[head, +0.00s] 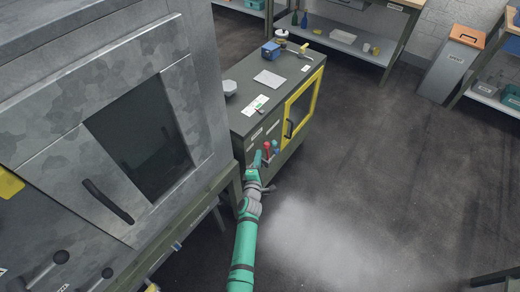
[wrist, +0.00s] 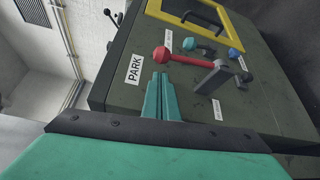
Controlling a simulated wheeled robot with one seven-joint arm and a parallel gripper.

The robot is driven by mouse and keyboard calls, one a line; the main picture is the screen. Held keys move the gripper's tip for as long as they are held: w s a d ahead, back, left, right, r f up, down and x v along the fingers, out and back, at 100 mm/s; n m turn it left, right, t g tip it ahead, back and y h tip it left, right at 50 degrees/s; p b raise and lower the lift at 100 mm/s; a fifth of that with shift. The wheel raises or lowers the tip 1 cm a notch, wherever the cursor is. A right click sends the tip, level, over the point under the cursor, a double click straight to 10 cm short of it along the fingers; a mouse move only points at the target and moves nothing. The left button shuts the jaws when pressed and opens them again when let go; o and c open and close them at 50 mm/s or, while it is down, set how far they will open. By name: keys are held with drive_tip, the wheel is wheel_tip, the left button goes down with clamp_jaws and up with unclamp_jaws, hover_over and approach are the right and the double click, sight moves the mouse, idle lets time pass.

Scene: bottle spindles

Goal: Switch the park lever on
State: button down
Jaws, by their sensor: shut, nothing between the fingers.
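My gripper also shows in the head view (head: 257,158), close to the cabinet front.
A teal-knobbed lever (wrist: 188,44) and a blue knob (wrist: 234,52) sit beside the park lever. The cabinet (head: 245,95) has a yellow-framed door (head: 303,105) at right. A large grey machine (head: 110,120) stands at left. Open floor (head: 400,180) lies to the right.

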sight(268, 154)
drive_tip(key=shift+w+d+f, duration=0.1)
drive_tip(key=shift+w+d, duration=0.05)
drive_tip(key=shift+w, duration=1)
drive_tip(key=shift+w+d+f, duration=0.1)
drive_tip(key=shift+w, duration=1.05)
drive_tip(key=shift+w, duration=0.1)
